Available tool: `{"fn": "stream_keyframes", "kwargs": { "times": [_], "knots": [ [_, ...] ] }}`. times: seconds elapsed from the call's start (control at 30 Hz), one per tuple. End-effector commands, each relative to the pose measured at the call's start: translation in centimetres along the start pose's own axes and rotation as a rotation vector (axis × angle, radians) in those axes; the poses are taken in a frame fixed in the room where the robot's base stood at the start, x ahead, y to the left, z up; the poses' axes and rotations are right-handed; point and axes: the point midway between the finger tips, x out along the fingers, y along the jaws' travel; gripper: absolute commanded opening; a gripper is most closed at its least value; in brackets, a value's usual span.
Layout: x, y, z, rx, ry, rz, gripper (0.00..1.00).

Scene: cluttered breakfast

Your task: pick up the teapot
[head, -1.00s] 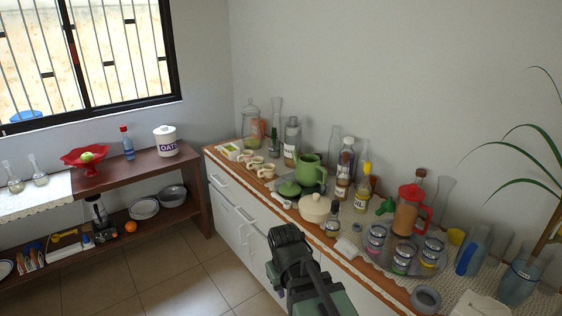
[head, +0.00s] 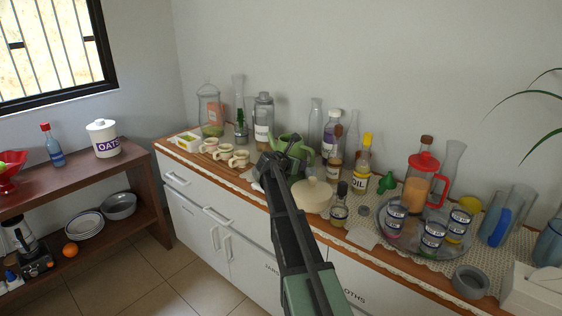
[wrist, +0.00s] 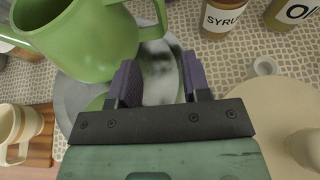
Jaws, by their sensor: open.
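The green teapot (head: 287,147) stands on the sideboard, partly hidden behind my gripper in the head view. In the wrist view the teapot (wrist: 85,42) fills the upper left, with its handle arching to the right, ahead of my fingers. My gripper (wrist: 160,80) is open and empty, its two purple-padded fingers apart. A grey round tray (wrist: 72,98) lies below the teapot and fingers. Whether a finger touches the teapot cannot be told.
A cream lidded pot (head: 312,196) stands right of my gripper, with an oil bottle (head: 362,165) and syrup bottle (wrist: 222,18) close behind. Cream mugs (head: 238,158) stand left. A tray of jars (head: 400,245) and a red-lidded jug (head: 420,185) are farther right.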

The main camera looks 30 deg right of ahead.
Motion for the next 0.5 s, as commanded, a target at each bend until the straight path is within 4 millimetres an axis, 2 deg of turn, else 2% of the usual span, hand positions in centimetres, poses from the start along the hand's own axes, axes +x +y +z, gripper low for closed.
{"fn": "stream_keyframes", "kwargs": {
  "times": [0.13,0.33,0.5],
  "knots": [
    [1.4,0.1,0.0,0.002,0.001,-0.001,0.44],
    [5.2,0.1,-0.1,0.003,0.001,-0.002,0.44],
    [5.7,0.0,0.2,0.003,0.002,-0.001,0.44]
  ]
}}
